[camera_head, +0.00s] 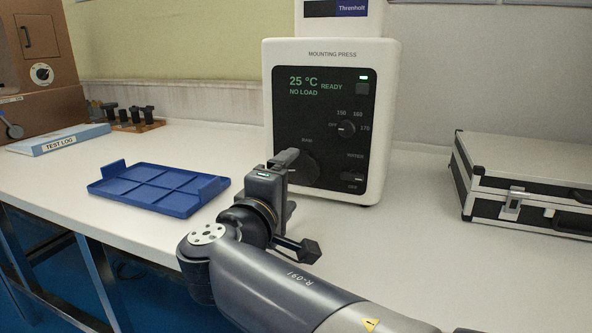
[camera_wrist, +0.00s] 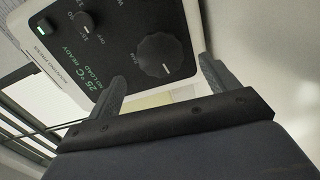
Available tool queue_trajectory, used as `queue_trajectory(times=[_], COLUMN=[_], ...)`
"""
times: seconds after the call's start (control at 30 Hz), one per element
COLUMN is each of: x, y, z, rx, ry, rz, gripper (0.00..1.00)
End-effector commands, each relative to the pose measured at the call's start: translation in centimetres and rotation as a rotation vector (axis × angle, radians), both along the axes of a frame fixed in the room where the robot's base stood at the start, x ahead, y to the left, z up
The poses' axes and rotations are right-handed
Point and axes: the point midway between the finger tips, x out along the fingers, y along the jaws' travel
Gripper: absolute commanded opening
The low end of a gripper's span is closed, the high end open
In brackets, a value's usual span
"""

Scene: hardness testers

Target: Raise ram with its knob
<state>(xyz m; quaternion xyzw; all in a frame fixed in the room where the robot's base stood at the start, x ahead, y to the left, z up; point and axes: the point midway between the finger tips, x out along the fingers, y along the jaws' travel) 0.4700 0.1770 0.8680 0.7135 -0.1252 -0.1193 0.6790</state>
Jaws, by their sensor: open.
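The white mounting press (camera_head: 330,52) stands at the back of the bench, its black panel reading 25 °C, READY, NO LOAD. Its large round black ram knob (camera_head: 307,172) sits low on the panel, under the RAM label, partly hidden by my gripper (camera_head: 290,160). In the wrist view the ram knob (camera_wrist: 160,55) shows whole, with a pale pointer mark. My gripper (camera_wrist: 166,76) is open and empty there, one finger toward each side of the knob. The fingers appear short of the knob; the exact gap is hard to tell.
A smaller temperature dial (camera_head: 347,128) and a water switch (camera_head: 352,177) sit right of the ram knob. A blue tray (camera_head: 160,188) lies left of my arm. A silver-edged case (camera_head: 530,180) stands right. A test log binder (camera_head: 60,140) lies at far left.

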Motion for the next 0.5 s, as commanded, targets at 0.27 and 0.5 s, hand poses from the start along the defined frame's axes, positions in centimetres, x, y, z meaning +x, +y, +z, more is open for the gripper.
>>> queue_trajectory(times=[0.27,0.5], x=[-3.8,-4.9], y=[1.5,1.8], z=[0.1,0.0], rx=[0.000,0.001], ry=[0.001,0.000], rz=[0.003,-0.001], gripper=[0.82,0.82])
